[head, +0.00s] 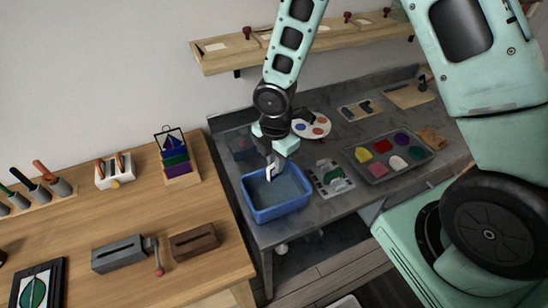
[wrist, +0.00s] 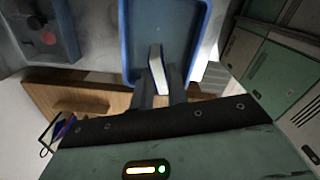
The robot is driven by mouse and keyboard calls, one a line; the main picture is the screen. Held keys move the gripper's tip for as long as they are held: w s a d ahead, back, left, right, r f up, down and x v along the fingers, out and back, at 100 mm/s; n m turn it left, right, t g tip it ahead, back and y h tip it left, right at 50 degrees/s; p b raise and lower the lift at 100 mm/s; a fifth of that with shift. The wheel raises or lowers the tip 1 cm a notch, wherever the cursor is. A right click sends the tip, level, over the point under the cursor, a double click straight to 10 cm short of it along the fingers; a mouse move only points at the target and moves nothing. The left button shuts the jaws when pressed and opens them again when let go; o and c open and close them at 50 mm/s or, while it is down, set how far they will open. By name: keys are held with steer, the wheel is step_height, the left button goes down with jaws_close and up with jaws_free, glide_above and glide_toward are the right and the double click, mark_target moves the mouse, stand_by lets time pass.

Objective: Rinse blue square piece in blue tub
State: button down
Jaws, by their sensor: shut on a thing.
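The blue tub (head: 277,213) stands on the grey bench near its left front corner, and its blue wall (wrist: 128,40) also shows in the wrist view. My gripper (head: 271,162) points down over the tub and is shut on a thin piece, which I take as the blue square piece (wrist: 156,66). In the wrist view the piece is nearly edge-on, with a pale edge and a bluish side. Its square outline does not show. The piece is over or inside the tub opening; I cannot tell whether it touches the water or the bottom.
A grey tray (head: 420,160) with several coloured pieces lies to the right of the tub. A pale board with green and grey shapes (head: 330,178) sits close beside the tub. A white palette (head: 312,125) lies behind. A wooden table (head: 130,215) stands at left.

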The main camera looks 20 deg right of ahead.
steer(key=shift+f+b, duration=4.75)
steer(key=shift+f, duration=0.65)
steer(key=shift+d, duration=0.35)
steer(key=shift+d, duration=0.25)
steer(key=shift+a, duration=0.1)
steer(key=shift+a, duration=0.35)
steer(key=shift+a, duration=0.15)
steer(key=shift+r+p, duration=0.1)
steer(key=shift+p, duration=0.2)
